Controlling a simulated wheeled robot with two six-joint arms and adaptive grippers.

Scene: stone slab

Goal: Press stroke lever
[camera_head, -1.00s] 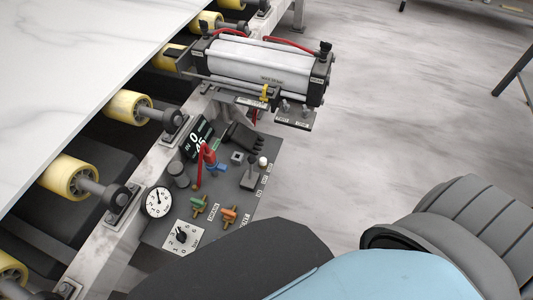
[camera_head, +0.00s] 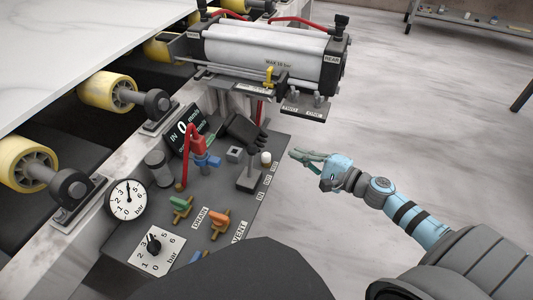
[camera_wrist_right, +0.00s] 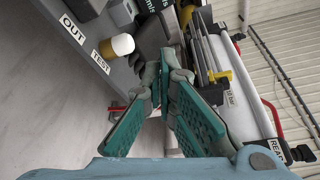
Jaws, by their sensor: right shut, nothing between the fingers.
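The control panel (camera_head: 225,215) sits beside the roller frame in the head view. I cannot tell for certain which is the stroke lever. My right gripper (camera_head: 297,156) is shut and empty, just right of the panel edge and apart from the knob in the picture. In the right wrist view its teal fingers (camera_wrist_right: 166,70) come together, with the capped knob (camera_wrist_right: 122,45) to their left near the TEST and OUT labels. My left gripper is not in view.
A pneumatic cylinder (camera_head: 268,52) is mounted behind the panel. A white stone slab (camera_head: 60,45) lies on yellow rollers. The floor at right (camera_head: 420,120) is open.

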